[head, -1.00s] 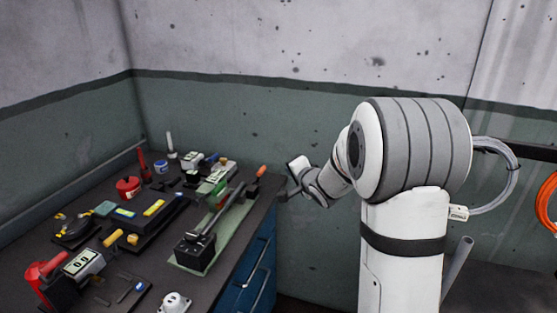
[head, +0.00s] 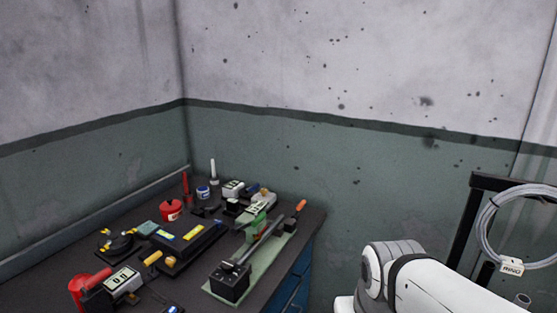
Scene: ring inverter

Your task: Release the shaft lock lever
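A long grey shaft or bar (head: 264,240) lies over a pale green mat (head: 272,273) at the bench's right side. A black block (head: 230,284) stands at its near end, and an orange handle (head: 300,206) shows at its far end. A green and grey device (head: 257,213) stands beside the bar. I cannot tell for sure which of these parts is the shaft lock lever, or how it is set. My gripper is out of view; only a white part of my arm shows at the lower right, apart from the bench.
The dark bench (head: 205,258) also holds a red pot (head: 171,210), a black tray with yellow parts (head: 188,243) and a display unit (head: 123,280) at the near left. Blue drawers (head: 291,288) are below. A grey cable coil (head: 490,228) hangs at the right.

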